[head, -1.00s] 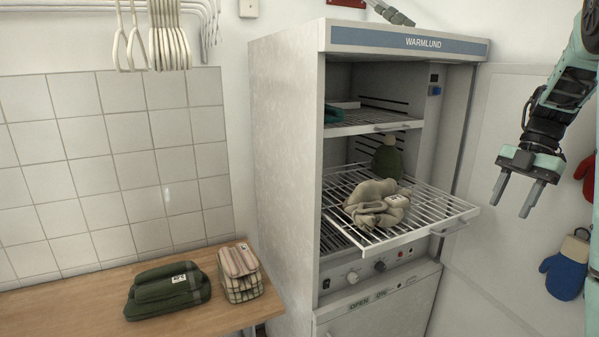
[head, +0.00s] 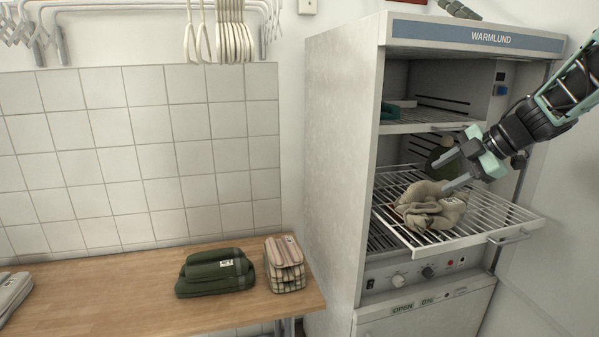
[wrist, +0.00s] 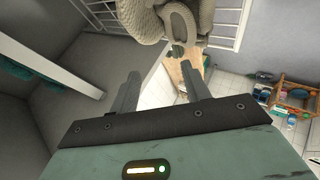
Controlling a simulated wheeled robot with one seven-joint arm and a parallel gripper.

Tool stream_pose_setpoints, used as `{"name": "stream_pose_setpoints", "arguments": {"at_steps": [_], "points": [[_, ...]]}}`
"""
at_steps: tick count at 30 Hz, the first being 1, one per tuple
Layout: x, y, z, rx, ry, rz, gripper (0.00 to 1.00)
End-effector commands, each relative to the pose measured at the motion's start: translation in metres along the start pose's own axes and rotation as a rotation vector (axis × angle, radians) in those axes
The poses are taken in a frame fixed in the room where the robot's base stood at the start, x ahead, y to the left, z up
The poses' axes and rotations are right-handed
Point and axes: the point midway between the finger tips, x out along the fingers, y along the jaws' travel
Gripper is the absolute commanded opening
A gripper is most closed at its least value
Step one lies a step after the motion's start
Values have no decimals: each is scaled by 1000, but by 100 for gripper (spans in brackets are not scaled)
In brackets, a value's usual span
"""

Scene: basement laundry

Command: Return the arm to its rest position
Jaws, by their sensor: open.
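My gripper (head: 456,172) is open and empty in the head view. It appears over the pulled-out wire rack of the drying cabinet, close to a beige knitted bundle (head: 428,207); I cannot tell whether it touches it. In the wrist view the two fingers of my gripper (wrist: 163,92) are spread apart with nothing between them. The beige knit (wrist: 178,22) and the wire rack (wrist: 222,42) show beyond the fingertips. My arm reaches in from the right of the head view.
The drying cabinet (head: 335,140) stands at the right with its wire rack (head: 512,222) pulled out. A dark green item (head: 437,157) is partly hidden behind my gripper. A green folded bundle (head: 215,275) and a striped bundle (head: 285,266) lie on the wooden counter (head: 110,290).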

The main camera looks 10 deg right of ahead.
Motion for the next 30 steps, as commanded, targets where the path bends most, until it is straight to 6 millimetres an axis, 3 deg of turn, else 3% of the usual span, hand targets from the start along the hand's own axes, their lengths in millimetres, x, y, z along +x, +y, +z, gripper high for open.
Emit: {"name": "stream_pose_setpoints", "arguments": {"at_steps": [1,5,8,11,14,17,20,24,27,30], "points": [[20,11,-27,15,11,68,47],[55,29,-82,122,1,218,47],[75,25,-117,233,-27,282,47],[92,4,-148,357,-73,299,47],[106,-34,-174,486,-137,269,47],[116,-87,-198,608,-218,195,47],[117,-152,-219,716,-316,83,47],[104,-247,-243,827,-461,-108,47],[89,-303,-256,874,-548,-233,47],[74,-344,-265,904,-614,-331,47]]}}
